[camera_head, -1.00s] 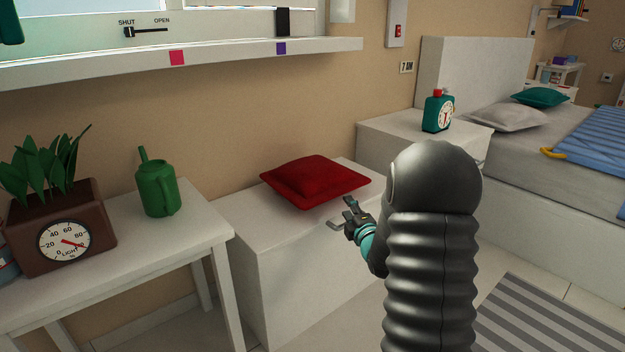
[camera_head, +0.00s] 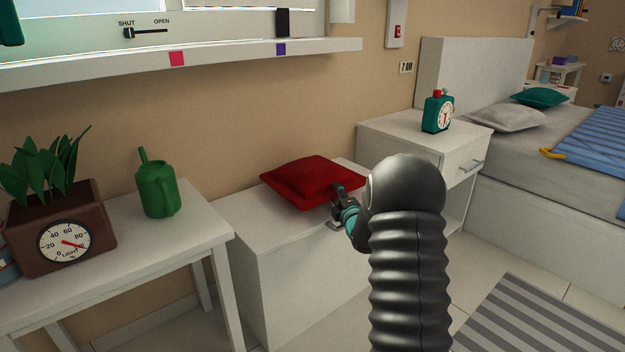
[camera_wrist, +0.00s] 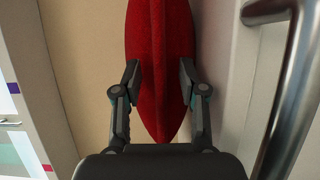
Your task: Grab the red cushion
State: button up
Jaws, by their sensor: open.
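The red cushion (camera_head: 302,181) lies on top of a low white cabinet (camera_head: 262,228) against the wall. My gripper (camera_head: 341,192) is at the cushion's front right corner in the head view, where it covers a little of the red edge. In the wrist view the cushion (camera_wrist: 160,60) is seen edge-on, its near corner between the two fingers of my gripper (camera_wrist: 160,85). The fingers are apart, one on each side of the corner. Whether either finger touches the cloth I cannot tell.
A metal handle (camera_wrist: 290,100) runs close to the right of my gripper in the wrist view. A white table with a green watering can (camera_head: 157,188) and a planter (camera_head: 62,228) stands left. A nightstand with a green clock (camera_head: 438,112) stands right, then a bed.

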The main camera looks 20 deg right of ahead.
grip_shut()
jog(key=shift+r, duration=0.1)
